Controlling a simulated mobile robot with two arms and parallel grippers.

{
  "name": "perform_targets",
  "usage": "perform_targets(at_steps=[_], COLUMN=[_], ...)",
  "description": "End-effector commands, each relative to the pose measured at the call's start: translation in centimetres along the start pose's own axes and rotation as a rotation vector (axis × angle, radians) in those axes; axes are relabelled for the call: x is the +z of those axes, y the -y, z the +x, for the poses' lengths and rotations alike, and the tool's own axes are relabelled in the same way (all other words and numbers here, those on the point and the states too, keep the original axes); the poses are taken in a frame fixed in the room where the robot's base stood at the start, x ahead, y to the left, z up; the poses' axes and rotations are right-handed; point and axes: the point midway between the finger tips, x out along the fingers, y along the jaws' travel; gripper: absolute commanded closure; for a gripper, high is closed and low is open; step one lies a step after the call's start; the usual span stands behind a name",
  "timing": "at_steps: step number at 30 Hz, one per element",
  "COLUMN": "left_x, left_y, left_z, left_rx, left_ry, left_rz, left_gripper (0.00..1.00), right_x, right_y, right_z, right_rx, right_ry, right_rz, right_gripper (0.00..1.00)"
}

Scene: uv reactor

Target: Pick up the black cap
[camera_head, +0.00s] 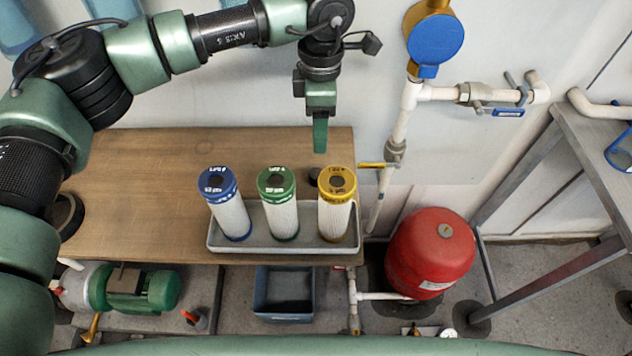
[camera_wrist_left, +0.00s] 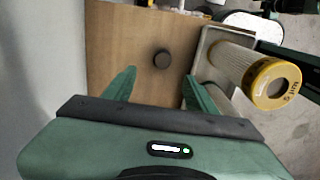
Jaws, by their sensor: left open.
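The black cap (camera_head: 314,177) lies on the wooden table behind the tray, partly hidden by the yellow filter in the head view. In the left wrist view the black cap (camera_wrist_left: 162,59) is a small dark disc on the wood, ahead of and between my fingertips. My left gripper (camera_head: 320,143) hangs above the table's back right part, pointing down, above and apart from the cap. In the left wrist view my left gripper (camera_wrist_left: 155,88) has its two green fingers spread, with nothing between them. My right gripper is in neither view.
A grey tray (camera_head: 300,246) holds the blue filter (camera_head: 232,215), green filter (camera_head: 282,215) and yellow filter (camera_head: 336,215) upright, just in front of the cap. White pipes (camera_head: 402,125) with valves run along the wall to the right. The table's left part is mostly clear.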

Motion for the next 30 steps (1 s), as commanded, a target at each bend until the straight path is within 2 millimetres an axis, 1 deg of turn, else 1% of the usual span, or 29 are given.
perform_targets(at_steps=[1,5,7,9,14,20,24,27,30], left_x=[0.0,0.0,0.0,0.0,-0.1,-0.2,-0.7,-0.7,-0.6], left_y=[0.0,0.0,0.0,0.0,0.0,0.3,0.8,0.8,0.8], left_z=[1.7,3.6,4.3,4.7,5.7,7.8,9.9,11.3,12.1], left_rx=[0.0,0.0,0.0,0.0,-0.001,-0.002,-0.004,-0.003,0.0], left_ry=[0.0,0.0,0.0,0.0,-0.002,-0.001,-0.002,-0.001,0.0], left_rz=[0.0,0.0,0.0,0.0,0.0,0.0,0.0,-0.001,-0.001], left_gripper=[0.43,0.43,0.43,0.43,0.43,0.43,0.43,0.43,0.43], right_x=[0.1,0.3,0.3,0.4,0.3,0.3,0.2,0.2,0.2], right_y=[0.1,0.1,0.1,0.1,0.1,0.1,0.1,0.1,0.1], right_z=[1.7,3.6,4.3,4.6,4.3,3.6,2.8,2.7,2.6], right_rx=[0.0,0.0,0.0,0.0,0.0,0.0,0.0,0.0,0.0], right_ry=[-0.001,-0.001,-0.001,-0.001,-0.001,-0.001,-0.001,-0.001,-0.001], right_rz=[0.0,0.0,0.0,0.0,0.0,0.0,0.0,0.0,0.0], right_gripper=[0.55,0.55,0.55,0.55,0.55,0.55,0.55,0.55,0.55])
